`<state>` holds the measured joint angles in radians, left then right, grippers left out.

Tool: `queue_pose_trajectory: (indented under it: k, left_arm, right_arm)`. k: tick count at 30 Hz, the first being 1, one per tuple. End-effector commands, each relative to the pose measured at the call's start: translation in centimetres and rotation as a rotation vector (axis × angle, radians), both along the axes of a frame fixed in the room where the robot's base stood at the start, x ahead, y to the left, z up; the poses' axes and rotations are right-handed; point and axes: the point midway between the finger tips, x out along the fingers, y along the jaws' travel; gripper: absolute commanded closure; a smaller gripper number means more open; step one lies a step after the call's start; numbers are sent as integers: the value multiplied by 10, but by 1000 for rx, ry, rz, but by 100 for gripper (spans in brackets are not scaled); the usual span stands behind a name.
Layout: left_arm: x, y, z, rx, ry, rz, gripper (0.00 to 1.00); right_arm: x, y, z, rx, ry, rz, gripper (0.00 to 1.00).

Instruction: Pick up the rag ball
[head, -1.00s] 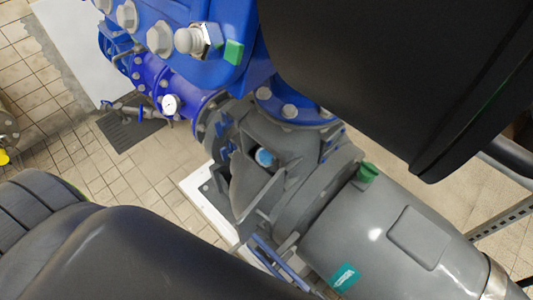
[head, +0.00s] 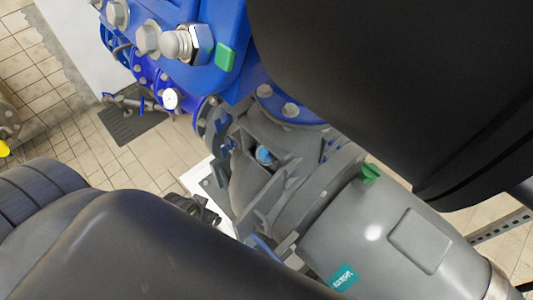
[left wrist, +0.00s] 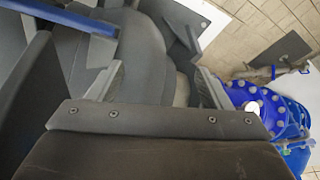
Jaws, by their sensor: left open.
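A small light-blue rounded thing (head: 265,155), which may be the rag ball, sits in an opening of the grey pump housing (head: 290,190) in the head view. I cannot make it out surely in the left wrist view. My left gripper (left wrist: 158,70) is open, with its two fingers spread in front of grey pump parts. No held object shows between them. In the head view part of the left gripper (head: 203,210) shows past my dark left arm, lower left of the light-blue thing and apart from it in the picture. My right gripper is not in view.
A large grey motor (head: 385,235) lies right of the housing. Blue pipework with bolts (head: 215,45) rises above it, with a gauge (head: 171,98) at the left. The tiled floor (head: 85,160) is open at left. A floor grate (head: 130,123) lies there.

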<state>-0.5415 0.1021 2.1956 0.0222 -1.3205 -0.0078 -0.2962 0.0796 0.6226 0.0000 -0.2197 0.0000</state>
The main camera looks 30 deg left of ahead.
Motion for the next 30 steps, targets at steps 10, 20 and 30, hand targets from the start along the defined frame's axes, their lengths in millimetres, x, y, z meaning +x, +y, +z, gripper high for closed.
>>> queue_pose_trajectory:
  k: [10,20,30]
  left_arm:
    - [54,-49,67,-176,-431,-12,28]
    - [86,-61,84,-263,-708,65,28]
    - [109,-61,81,-276,-776,90,28]
  right_arm:
    - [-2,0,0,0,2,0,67]
    - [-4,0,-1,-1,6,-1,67]
    - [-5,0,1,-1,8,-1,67]
